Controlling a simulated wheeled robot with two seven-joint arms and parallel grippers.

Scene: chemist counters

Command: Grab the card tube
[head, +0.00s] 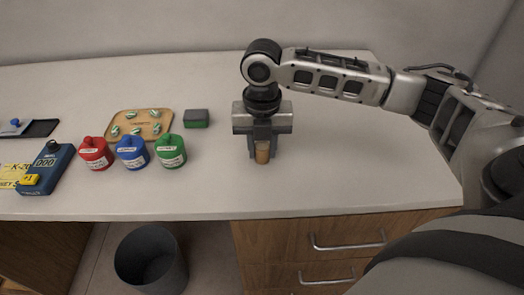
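The card tube (263,156) is a small brown cylinder on the white counter, near its front edge. It looks upright. My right gripper (263,148) points down over it, with its fingers at either side of the tube's upper part. The gripper hides the tube's top. I cannot tell whether the fingers touch the tube or leave a gap. My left gripper is not in view.
Red (94,155), blue (132,153) and green (170,152) lidded jars stand left. Behind them lie a tan tray (142,113) with several green-and-white pieces and a grey-green box (196,119). A blue device (46,170) sits far left. A dark bin (150,262) stands below.

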